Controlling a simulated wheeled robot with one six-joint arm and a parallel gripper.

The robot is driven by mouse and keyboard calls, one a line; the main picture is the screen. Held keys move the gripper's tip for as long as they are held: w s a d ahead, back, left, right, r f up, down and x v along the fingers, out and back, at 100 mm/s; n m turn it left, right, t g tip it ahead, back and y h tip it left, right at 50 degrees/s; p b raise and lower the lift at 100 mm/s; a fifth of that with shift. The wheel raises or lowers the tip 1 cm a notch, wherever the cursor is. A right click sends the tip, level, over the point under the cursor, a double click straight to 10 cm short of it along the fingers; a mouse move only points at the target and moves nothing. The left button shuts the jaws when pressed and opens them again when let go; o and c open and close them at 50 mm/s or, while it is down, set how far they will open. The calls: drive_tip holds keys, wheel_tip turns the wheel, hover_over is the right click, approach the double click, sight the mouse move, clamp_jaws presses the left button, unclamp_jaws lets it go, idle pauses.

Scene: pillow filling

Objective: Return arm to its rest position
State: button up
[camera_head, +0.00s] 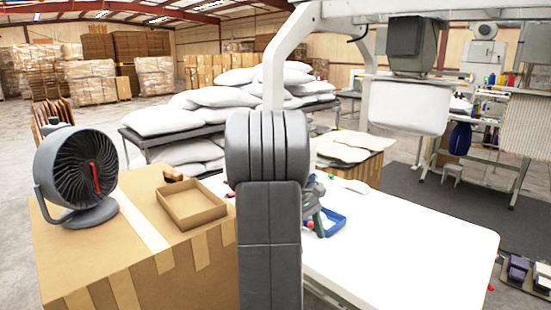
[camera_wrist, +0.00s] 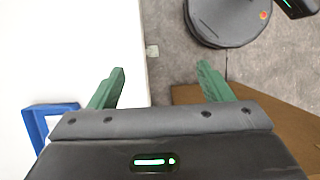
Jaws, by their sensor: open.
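My arm (camera_head: 268,200) stands upright in the middle of the head view and covers part of the scene behind it. My gripper (camera_wrist: 160,70) shows in the wrist view with its two green fingers wide apart. Nothing is between them. It points down over the edge of the white table (camera_wrist: 70,50), with the grey floor below the gap. In the head view my gripper is mostly hidden behind my arm.
The white table (camera_head: 400,245) also shows in the head view, with a blue tray (camera_head: 332,226) near the arm. A large cardboard box (camera_head: 150,275) at left carries a black fan (camera_head: 78,172) and an open shallow carton (camera_head: 192,203). White pillows (camera_head: 225,97) are stacked behind.

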drive_tip(key=a+f+m+y, duration=0.1)
drive_tip(key=a+f+m, duration=0.3)
drive_tip(key=f, duration=0.5)
drive_tip(key=shift+w+g, duration=0.4)
